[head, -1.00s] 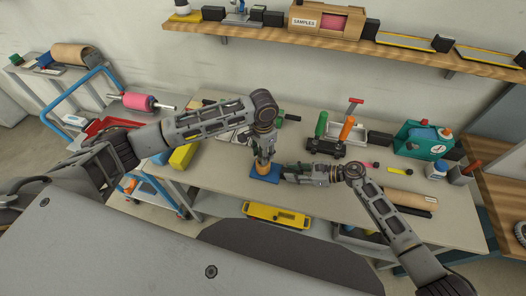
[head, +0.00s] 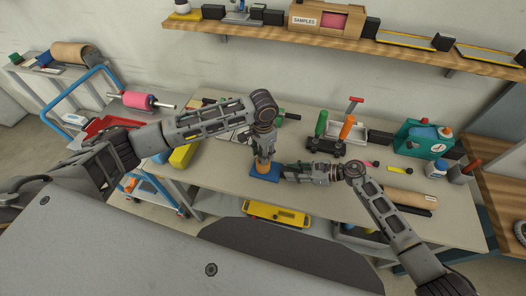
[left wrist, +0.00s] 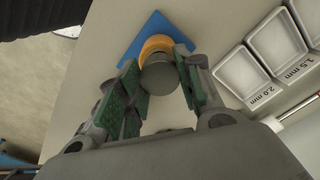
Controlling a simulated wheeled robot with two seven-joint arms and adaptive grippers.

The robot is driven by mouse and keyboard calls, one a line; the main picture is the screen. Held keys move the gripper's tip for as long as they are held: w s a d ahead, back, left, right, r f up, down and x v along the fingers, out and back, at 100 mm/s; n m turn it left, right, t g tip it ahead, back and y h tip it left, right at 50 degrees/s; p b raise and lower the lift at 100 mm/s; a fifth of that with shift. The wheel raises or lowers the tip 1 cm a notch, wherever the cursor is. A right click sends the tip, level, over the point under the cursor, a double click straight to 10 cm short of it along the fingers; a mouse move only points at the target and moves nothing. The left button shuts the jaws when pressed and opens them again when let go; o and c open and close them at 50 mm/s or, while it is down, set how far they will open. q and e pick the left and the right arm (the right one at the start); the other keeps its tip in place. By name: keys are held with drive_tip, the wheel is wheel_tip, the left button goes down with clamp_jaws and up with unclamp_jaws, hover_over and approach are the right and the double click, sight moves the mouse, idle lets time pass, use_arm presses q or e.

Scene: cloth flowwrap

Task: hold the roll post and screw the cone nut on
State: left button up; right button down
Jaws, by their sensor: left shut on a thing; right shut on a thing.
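An orange, rounded piece (head: 262,168) stands on a blue plate (head: 265,180) near the middle of the bench. In the left wrist view a grey round end (left wrist: 167,80) shows in front of the orange piece (left wrist: 155,46), over the blue plate (left wrist: 153,27). I take these for the cone nut and roll post; their join is hidden. My left gripper (head: 262,155) comes down from above, its green-padded fingers shut around the upper part. My right gripper (head: 284,173) reaches in level from the right, shut low at the stack; its grip is mostly hidden.
Lidless white bins (left wrist: 246,72) labelled by size show in the left wrist view. The bench front (head: 225,185) is clear.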

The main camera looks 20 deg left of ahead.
use_arm(q)
drive_tip(key=shift+f, duration=0.35)
drive_tip(key=shift+m, duration=0.3)
